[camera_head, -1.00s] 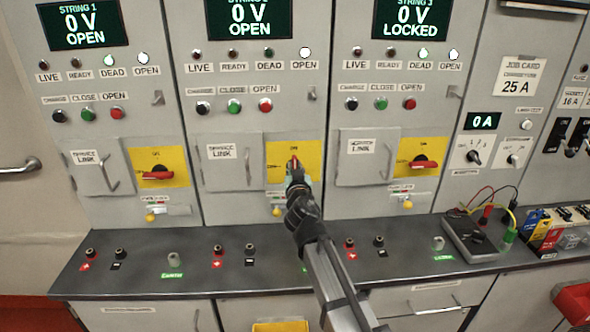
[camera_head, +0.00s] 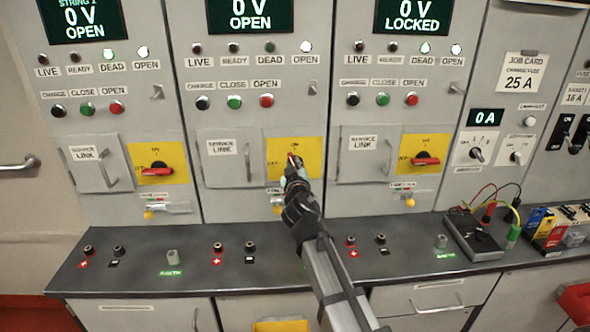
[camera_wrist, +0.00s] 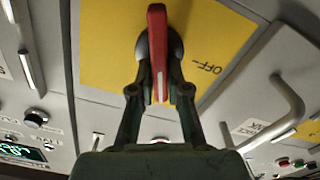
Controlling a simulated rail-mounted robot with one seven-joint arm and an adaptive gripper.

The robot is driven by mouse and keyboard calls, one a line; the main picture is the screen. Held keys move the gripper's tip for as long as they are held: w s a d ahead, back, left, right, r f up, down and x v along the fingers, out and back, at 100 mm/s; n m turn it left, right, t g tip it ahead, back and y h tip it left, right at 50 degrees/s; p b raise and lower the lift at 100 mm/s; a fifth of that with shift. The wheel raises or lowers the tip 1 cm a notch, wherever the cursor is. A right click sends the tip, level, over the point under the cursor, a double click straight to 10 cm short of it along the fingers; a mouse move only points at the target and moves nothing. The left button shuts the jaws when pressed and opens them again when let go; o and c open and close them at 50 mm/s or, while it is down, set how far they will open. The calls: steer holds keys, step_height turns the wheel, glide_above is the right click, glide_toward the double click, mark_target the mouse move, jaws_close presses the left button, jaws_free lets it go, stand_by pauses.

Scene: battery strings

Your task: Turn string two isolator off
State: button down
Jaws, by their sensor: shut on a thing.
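The string two isolator has a red handle (camera_head: 292,160) on a yellow plate (camera_head: 312,153) in the middle panel. The handle stands near upright towards the ON mark, its top leaning slightly left. In the wrist view the red handle (camera_wrist: 157,48) lies between the two fingers of my gripper (camera_wrist: 160,95), which is shut on it. The OFF mark shows on the yellow plate (camera_wrist: 220,35) right of the handle. My gripper (camera_head: 296,172) hides the handle's lower part in the head view. The string two display (camera_head: 250,14) reads 0 V OPEN.
The string one isolator (camera_head: 157,168) and string three isolator (camera_head: 425,159) have horizontal handles. A service link door (camera_head: 222,170) with a projecting handle (camera_head: 248,162) is left of my gripper. A yellow-ended latch (camera_head: 278,209) sits below. Terminals stand on the bench (camera_head: 140,280).

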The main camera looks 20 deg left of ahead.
steer(key=shift+s+a+f+n, duration=0.1)
steer(key=shift+a+f+n, duration=0.1)
steer(key=shift+n, duration=2)
steer(key=shift+a+f+n, duration=0.1)
steer(key=shift+f+n, duration=0.05)
steer(key=shift+n, duration=2.05)
steer(key=shift+s+a+f+n, duration=0.1)
steer(key=shift+a+f+n, duration=0.1)
steer(key=shift+n, duration=2)
steer(key=c, duration=1.1)
jaws_free()
steer(key=shift+c, duration=0.2)
steer(key=shift+d+f, duration=0.1)
